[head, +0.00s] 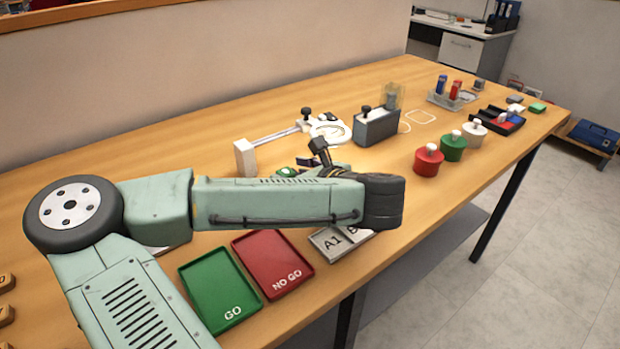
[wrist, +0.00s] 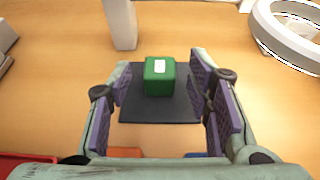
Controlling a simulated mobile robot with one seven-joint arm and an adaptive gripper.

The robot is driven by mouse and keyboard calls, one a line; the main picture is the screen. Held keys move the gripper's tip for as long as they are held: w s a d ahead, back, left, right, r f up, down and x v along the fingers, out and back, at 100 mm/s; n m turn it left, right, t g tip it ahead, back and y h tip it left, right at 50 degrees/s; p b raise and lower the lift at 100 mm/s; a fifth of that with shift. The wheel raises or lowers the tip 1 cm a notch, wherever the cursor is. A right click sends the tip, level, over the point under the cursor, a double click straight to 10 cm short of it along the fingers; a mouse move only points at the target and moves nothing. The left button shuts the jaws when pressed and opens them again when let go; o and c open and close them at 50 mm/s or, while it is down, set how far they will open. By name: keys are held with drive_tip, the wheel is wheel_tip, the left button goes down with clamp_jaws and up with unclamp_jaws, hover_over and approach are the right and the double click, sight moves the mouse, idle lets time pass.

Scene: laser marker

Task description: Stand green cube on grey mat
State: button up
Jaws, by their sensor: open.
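The green cube (wrist: 159,82), with a white label on its upper side, appears to stand upright on the dark grey mat (wrist: 160,111) in the wrist view, towards the mat's far part. My gripper (wrist: 160,88) is open, with one purple-padded finger on each side of the cube. A gap shows between each finger and the cube, so it is not held. In the head view my arm hides most of this spot, and I cannot clearly make out the cube or mat there.
A white block (head: 245,158) and a round white-ringed fixture (head: 328,129) stand beyond the mat. The green GO tray (head: 222,289), red NO GO tray (head: 273,265) and A1/B tray (head: 330,243) lie along the front edge. Red (head: 428,161) and green (head: 453,147) knobbed pieces stand right.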

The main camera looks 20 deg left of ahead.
drive_tip(key=b+v, duration=0.1)
drive_tip(key=v, duration=0.9)
drive_tip(key=shift+s+d+b, duration=0.25)
drive_tip(key=shift+d+b, duration=0.05)
drive_tip(key=shift+b, duration=0.05)
